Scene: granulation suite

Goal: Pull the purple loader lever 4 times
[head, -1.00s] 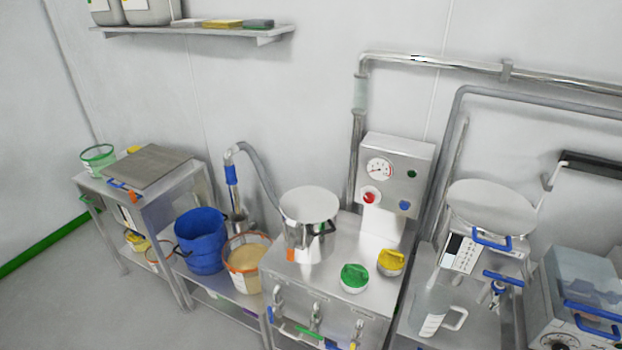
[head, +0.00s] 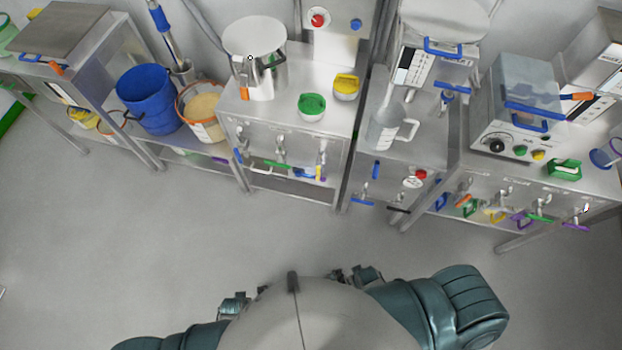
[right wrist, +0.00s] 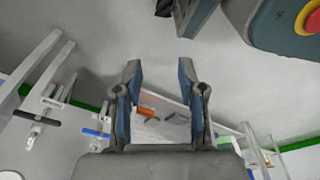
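Purple lever handles show in the head view on the front panels of the benches. I cannot read which belongs to the loader. My right gripper (right wrist: 158,72) is open and empty in the right wrist view, its two fingers well apart. No lever is between its fingers. My left gripper does not show.
Other coloured levers, such as a green lever (head: 278,163) and a yellow lever (head: 495,216), sit close by. A blue bucket (head: 145,100), a tub of pale powder (head: 203,110) and a clear jug (head: 384,128) stand along the benches. The grey floor (head: 150,230) before them is clear.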

